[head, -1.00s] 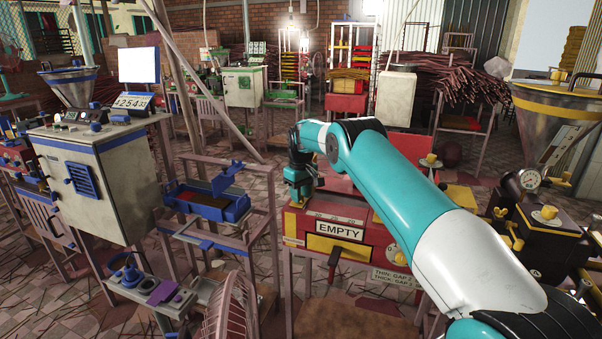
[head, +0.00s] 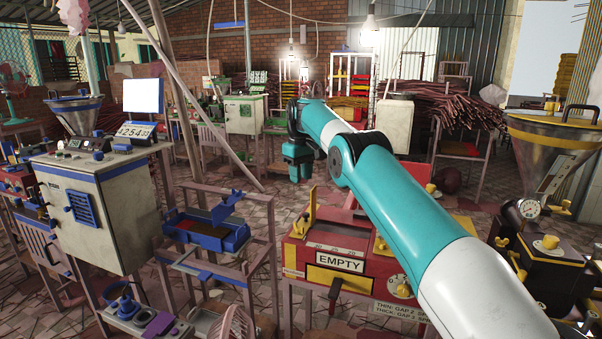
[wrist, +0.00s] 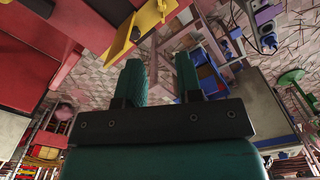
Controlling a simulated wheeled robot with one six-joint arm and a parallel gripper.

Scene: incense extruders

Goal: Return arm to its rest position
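My teal and white arm (head: 385,200) reaches in from the lower right of the head view, its elbow bent and raised. My gripper (head: 300,178) hangs above and behind the red machine (head: 300,258) with the "EMPTY" sign, apart from it. In the wrist view the two teal fingers of my gripper (wrist: 160,68) stand apart with a clear gap between them. Nothing is held between them; floor tiles show through the gap.
A grey cabinet (head: 95,205) with a funnel stands at the left. A blue tray (head: 207,232) on a frame stands left of the red machine. A large metal funnel (head: 548,150) is at the right.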

